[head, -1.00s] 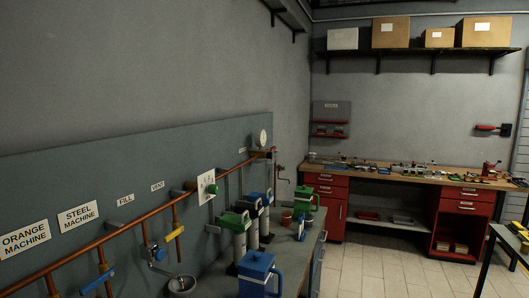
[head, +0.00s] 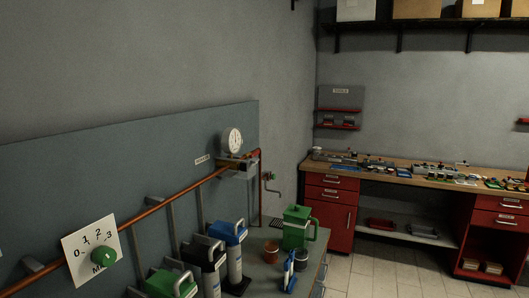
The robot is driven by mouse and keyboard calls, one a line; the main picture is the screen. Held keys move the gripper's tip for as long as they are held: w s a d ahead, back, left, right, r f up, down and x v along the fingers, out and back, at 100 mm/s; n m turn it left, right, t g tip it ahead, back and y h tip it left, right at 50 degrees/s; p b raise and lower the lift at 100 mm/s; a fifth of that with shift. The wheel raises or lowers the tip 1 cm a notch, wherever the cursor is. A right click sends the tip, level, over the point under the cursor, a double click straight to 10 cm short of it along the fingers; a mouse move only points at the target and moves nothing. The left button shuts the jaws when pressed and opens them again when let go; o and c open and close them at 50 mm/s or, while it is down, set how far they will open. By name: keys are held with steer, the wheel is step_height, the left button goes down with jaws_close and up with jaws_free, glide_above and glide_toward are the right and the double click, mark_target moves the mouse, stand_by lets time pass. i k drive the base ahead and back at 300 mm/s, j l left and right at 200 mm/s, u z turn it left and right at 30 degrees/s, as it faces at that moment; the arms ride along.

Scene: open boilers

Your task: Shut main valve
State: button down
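A copper pipe (head: 143,211) runs up along the grey wall panel (head: 90,172) to a round white gauge (head: 232,141) near the panel's right end. A small label (head: 202,160) left of the gauge is too small to read. A dark fitting sits on the pipe below the gauge. A small valve-like fitting with a bent crank (head: 271,186) is on the wall right of the pipe's end. A white plate numbered 0 to 3 (head: 82,243) carries a green knob (head: 104,257) at lower left. I cannot tell which part is the main valve. My gripper is not in view.
Green, black and blue-topped machines (head: 228,235) stand along the counter below the pipe. A green jug (head: 297,228), a copper-coloured cup (head: 271,250) and a blue item (head: 289,270) are on the counter. A red-drawered workbench (head: 330,205) stands behind; tiled floor (head: 383,270) is open between.

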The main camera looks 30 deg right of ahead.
mark_target(252, 154)
steer(key=i+l, duration=0.3)
steer(key=l, duration=0.2)
steer(key=i+l+z, duration=0.1)
steer(key=i+l, duration=0.6)
steer(key=l, duration=0.25)
steer(key=k+z, duration=0.05)
